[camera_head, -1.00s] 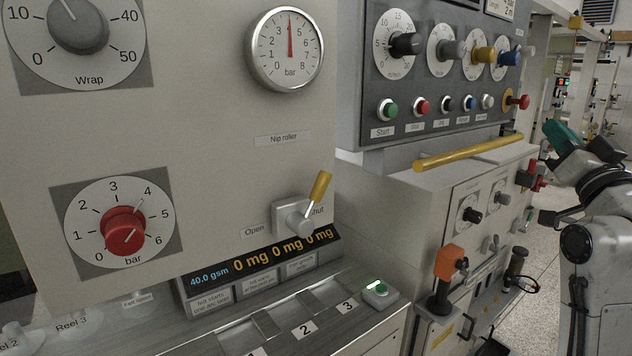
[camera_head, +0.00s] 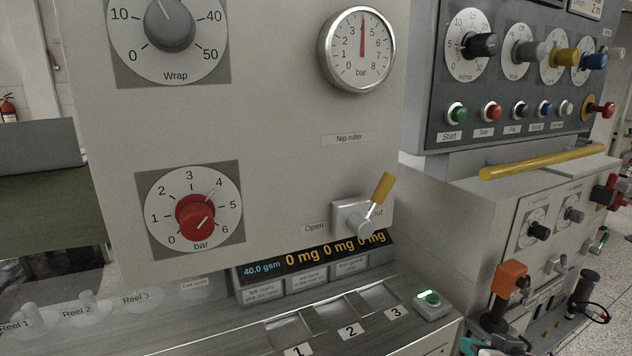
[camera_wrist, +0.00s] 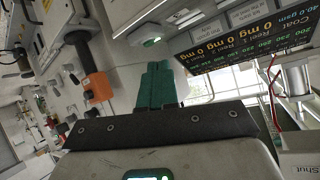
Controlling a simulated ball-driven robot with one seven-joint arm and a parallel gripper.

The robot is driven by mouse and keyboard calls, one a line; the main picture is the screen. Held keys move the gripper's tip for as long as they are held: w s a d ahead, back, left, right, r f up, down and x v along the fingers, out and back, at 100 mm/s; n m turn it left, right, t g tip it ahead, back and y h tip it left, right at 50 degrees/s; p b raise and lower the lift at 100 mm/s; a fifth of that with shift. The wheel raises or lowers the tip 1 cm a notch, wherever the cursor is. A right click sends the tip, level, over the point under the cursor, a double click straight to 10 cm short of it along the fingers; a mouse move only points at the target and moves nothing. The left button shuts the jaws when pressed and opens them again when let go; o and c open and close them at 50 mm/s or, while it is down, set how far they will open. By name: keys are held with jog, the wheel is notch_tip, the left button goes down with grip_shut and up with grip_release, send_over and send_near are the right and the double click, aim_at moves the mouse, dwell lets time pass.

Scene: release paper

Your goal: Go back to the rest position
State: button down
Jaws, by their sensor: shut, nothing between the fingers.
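My gripper (camera_wrist: 158,86) shows in the wrist view with its teal fingers together and nothing between them. They point toward the front of the machine, near the scale bench with its green-lit button (camera_wrist: 151,41). In the head view only a teal tip of my gripper (camera_head: 467,346) shows at the bottom edge, right of centre. The rest of my arm is out of that view.
The yellow-handled nip lever (camera_head: 382,188) stands beside the "Shut" label. An orange-topped handle (camera_head: 510,277) sticks out at the lower right, also seen in the wrist view (camera_wrist: 97,86). A yellow bar (camera_head: 545,162) runs below the button panel. Floor is free at far right.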

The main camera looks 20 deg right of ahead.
jog(key=s+a+f+n+g+y, duration=0.1)
jog(key=s+a+f+g, duration=0.2)
jog(key=s+a+f, duration=0.3)
jog(key=s+a+f+n+g+y, duration=0.1)
jog(key=s+a+f+n+g, duration=0.2)
jog(key=f, duration=0.4)
jog(key=s+a+f+g, duration=0.2)
jog(key=s+f, duration=0.1)
jog(key=s, duration=0.4)
jog(key=s+a+f+n+g, duration=0.1)
jog(key=s+a+f+g, duration=0.1)
jog(key=s, duration=0.4)
jog(key=shift+s+a+f+y, duration=0.4)
jog(key=shift+a+f, duration=0.4)
jog(key=shift+f, duration=0.15)
